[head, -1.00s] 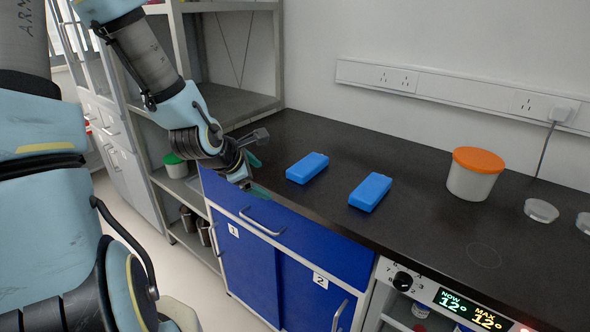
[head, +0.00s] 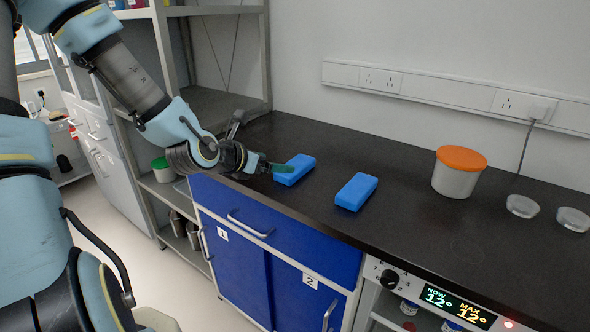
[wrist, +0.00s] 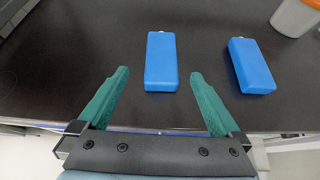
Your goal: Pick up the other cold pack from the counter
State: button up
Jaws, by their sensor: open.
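Two blue cold packs lie flat on the black counter (head: 420,222), apart from each other. In the head view the left cold pack (head: 296,169) is near my gripper and the right cold pack (head: 356,191) is farther along. My gripper (head: 274,168) has green fingers and is open and empty. In the wrist view the left cold pack (wrist: 161,62) lies ahead of the gap between the open fingers (wrist: 158,85), nearly in line with it. The right cold pack (wrist: 252,66) lies beyond the right finger, slightly tilted in the picture.
A white tub with an orange lid (head: 458,173) stands to the right. Two small clear dishes (head: 522,206) (head: 573,219) lie farther right. A grey shelf rack (head: 225,105) stands at the counter's left end. Blue cabinets (head: 270,240) are below the counter.

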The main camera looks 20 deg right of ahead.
aim_at(295, 164)
jog(key=shift+w+d, duration=0.1)
jog(key=shift+d, duration=0.3)
jog(key=x, duration=0.4)
jog(key=shift+w+d+f, duration=0.1)
jog(key=shift+d+f, duration=0.05)
jog(key=shift+d, duration=0.05)
jog(key=shift+p+x, duration=0.6)
jog(key=shift+x, duration=2.25)
jog(key=shift+f, duration=0.15)
jog(key=c, duration=1.5)
